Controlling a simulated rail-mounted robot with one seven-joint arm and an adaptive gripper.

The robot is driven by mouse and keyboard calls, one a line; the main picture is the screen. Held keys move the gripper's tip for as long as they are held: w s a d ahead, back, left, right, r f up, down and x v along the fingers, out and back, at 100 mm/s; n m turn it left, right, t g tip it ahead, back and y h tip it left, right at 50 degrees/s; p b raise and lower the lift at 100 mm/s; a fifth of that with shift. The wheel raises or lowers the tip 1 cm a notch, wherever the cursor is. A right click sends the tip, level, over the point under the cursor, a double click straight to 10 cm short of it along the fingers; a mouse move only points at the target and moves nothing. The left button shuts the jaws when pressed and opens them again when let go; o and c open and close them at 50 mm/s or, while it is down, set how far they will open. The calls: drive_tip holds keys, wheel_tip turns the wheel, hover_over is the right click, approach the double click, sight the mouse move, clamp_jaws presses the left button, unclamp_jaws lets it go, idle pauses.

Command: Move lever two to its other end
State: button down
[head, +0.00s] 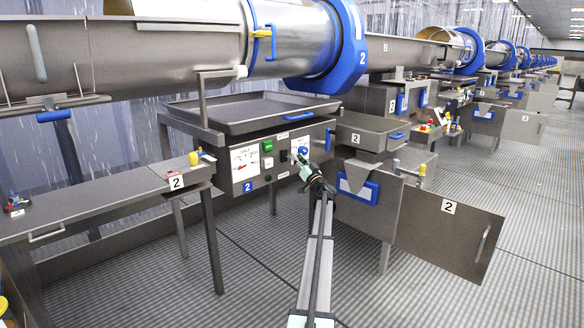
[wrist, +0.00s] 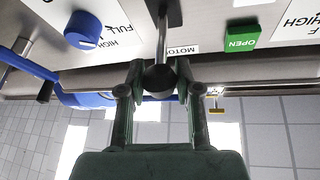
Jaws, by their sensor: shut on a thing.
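The lever (wrist: 161,42) is a metal rod with a dark round end on the front of the panel marked 2 (head: 250,170). In the wrist view its end sits between the fingers of my gripper (wrist: 158,82), which is shut on it. In the head view my gripper (head: 308,172) is at the right part of the panel and largely hides the lever.
A tray (head: 255,112) lies above the panel. The striped floor in front is clear.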

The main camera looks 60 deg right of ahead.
drive_tip(key=f+b, duration=0.1)
drive_tip(key=b, duration=0.2)
drive_tip(key=f+b, duration=0.2)
drive_tip(key=b, duration=0.2)
drive_tip(key=w+f+b, duration=0.1)
drive_tip(key=f+b, duration=0.1)
drive_tip(key=b, duration=0.2)
drive_tip(key=shift+d+f, duration=0.2)
drive_tip(key=shift+d+b, duration=0.1)
drive_tip(key=shift+b, duration=0.2)
drive_tip(key=shift+w+d, duration=0.1)
drive_tip(key=shift+w, duration=0.05)
idle(0.8)
drive_tip(key=c, duration=0.8)
unclamp_jaws()
drive_tip(key=shift+f, duration=0.1)
drive_tip(key=shift+a, duration=0.2)
drive_tip(key=v, duration=1.2)
drive_tip(key=shift+d, duration=0.15)
